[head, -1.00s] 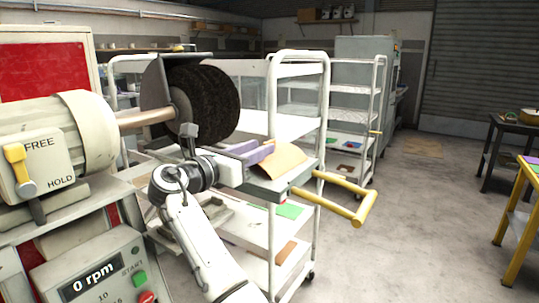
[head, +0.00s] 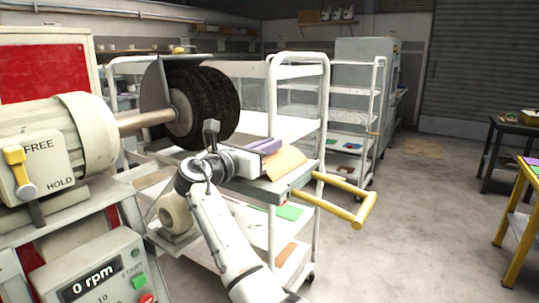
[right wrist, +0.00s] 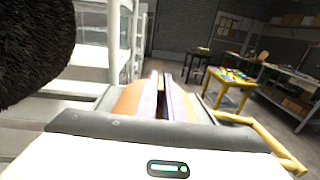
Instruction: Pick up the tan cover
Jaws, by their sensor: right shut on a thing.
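The tan cover (head: 287,160) shows in the head view at the right gripper's fingers, beside the black buffing brush. My right gripper (head: 268,146) has its lavender fingers closed together on it. In the right wrist view the two fingers (right wrist: 161,90) are close together, and the tan cover (right wrist: 128,99) shows beside them. Part of the cover is hidden behind the fingers. What lies directly beneath the cover is hard to tell. My left gripper is out of view.
The black brush (head: 212,102) on its motor shaft stands close to the left of my right gripper. A white shelf cart (head: 322,100) stands behind the gripper. A yellow handle (head: 345,198) sticks out to its right.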

